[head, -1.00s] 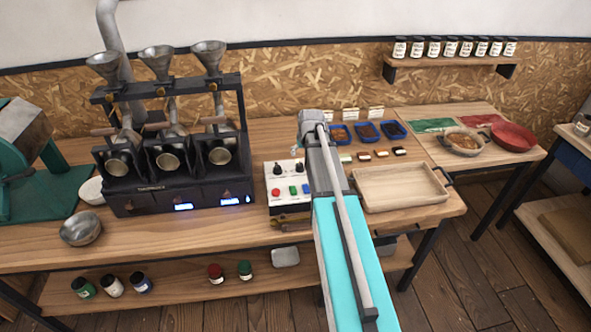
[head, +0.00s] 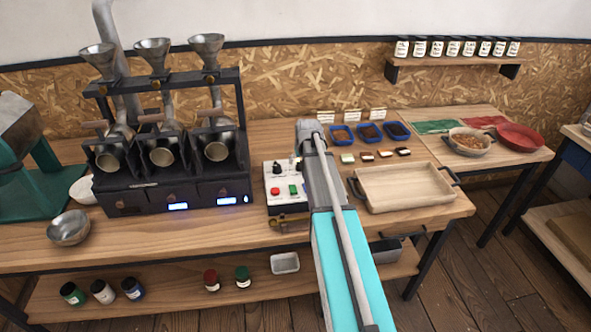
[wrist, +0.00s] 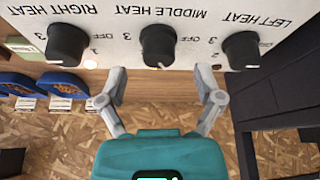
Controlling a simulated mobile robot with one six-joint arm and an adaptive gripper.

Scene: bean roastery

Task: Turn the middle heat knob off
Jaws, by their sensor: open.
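The white control box (head: 273,197) stands on the bench, with one black knob (head: 278,168) clear; my arm hides its right part. In the wrist view its panel is upside down. The middle heat knob (wrist: 158,47) is black and sits at the centre, with a pale mark on its lower edge, apart from the "OFF" label to its right. The left heat knob (wrist: 241,50) is to its right and the right heat knob (wrist: 67,46) to its left. My gripper (wrist: 161,82) is open and empty, its fingertips just below the middle knob on either side, apart from it.
The black roaster (head: 165,165) with three funnels stands left of the box. Blue trays (head: 369,132) lie behind and right of it. A wooden tray (head: 405,187) lies to the right. Red and green buttons sit on the box front.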

